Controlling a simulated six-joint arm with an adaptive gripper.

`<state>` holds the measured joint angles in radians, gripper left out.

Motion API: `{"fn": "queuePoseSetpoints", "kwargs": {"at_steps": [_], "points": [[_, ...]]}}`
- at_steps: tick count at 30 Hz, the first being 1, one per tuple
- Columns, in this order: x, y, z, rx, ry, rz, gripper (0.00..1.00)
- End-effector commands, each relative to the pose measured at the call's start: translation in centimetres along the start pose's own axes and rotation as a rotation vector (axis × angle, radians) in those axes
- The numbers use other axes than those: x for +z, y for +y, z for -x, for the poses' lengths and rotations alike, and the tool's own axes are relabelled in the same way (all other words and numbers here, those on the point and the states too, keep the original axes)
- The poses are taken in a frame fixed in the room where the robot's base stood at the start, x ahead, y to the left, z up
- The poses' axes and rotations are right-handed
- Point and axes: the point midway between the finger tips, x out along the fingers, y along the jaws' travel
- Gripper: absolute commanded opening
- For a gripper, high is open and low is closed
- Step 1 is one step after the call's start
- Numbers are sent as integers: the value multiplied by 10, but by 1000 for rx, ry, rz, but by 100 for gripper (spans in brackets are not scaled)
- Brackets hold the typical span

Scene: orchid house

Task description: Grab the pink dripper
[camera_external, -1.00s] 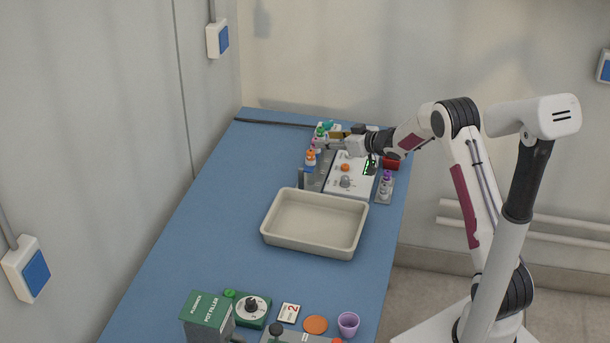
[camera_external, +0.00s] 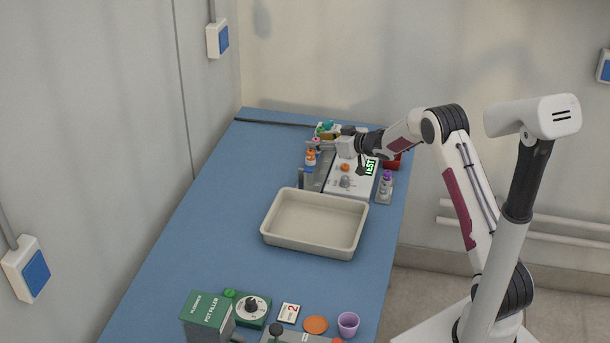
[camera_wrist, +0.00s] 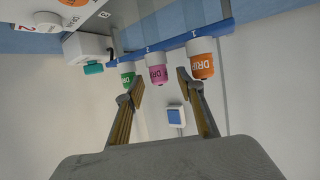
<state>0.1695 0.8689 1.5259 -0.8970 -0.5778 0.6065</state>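The pink dripper (camera_wrist: 157,70) has a white collar and shows in the wrist view at a blue strip, between a green dripper (camera_wrist: 128,76) on the left and an orange dripper (camera_wrist: 202,62) on the right. My gripper (camera_wrist: 160,83) is open. Its two fingers point at the pink dripper, which appears in the gap between them; I see no grip on it. In the external view my gripper (camera_external: 320,146) is at the rack, where a bit of pink (camera_external: 316,139) shows behind the orange dripper (camera_external: 310,157).
The test machine (camera_external: 350,178) with its lit screen stands right of the rack. A purple-topped bottle (camera_external: 386,180) stands beside it. A beige tray (camera_external: 290,243) sits in front. A pot filler box (camera_external: 208,312) and purple cup (camera_external: 348,322) are nearer. The table's left side is clear.

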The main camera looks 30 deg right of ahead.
Motion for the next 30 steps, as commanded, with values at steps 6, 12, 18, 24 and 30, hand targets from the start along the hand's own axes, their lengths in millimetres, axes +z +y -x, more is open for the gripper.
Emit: {"fn": "queuePoseSetpoints", "kwargs": {"at_steps": [6,12,18,24,30], "points": [[0,0,-15,0,0,1,38],[0,0,-18,0,0,1,38],[0,0,-18,0,0,1,38],[0,0,-18,1,1,1,38],[0,0,-18,1,1,1,6]]}}
